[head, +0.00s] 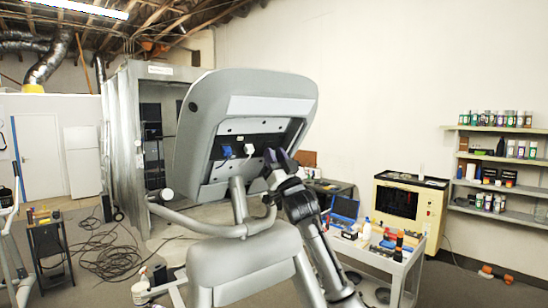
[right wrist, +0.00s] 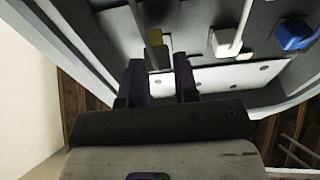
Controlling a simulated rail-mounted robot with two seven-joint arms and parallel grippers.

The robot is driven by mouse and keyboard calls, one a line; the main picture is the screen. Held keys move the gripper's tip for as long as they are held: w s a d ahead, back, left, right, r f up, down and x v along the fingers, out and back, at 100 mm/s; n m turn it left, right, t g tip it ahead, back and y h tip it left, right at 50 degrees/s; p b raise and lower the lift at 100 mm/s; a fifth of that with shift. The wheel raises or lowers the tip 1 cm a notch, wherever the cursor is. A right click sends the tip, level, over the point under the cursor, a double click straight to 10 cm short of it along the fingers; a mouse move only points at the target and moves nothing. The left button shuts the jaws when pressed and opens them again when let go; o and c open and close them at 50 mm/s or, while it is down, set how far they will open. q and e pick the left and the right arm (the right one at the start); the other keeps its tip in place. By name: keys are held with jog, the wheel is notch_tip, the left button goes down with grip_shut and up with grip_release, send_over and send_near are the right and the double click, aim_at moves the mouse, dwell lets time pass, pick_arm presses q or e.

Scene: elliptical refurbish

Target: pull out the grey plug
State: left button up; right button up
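The elliptical's grey console (head: 188,135) has its open back facing me, with a recessed panel. In the right wrist view a grey plug (right wrist: 160,58) with a tan part and a grey cable sits at this panel. My right gripper (head: 277,158) is up at the right side of the recess and hides the grey plug in the head view. In the right wrist view its dark fingers (right wrist: 159,68) are apart, with the plug between or just beyond their tips. I cannot tell whether they touch it. My left gripper is not in view.
A white plug (right wrist: 225,40) and a blue plug (right wrist: 293,35) sit right of the grey one in the wrist view. The blue plug (head: 227,150) also shows in the head view. A white cart (head: 372,258) with tools stands to the right. Cables (head: 105,258) lie on the floor.

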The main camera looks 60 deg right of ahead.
jog(key=o, duration=0.4)
jog(key=shift+c, duration=0.2)
jog(key=b+v, duration=0.7)
jog(key=v, duration=0.7)
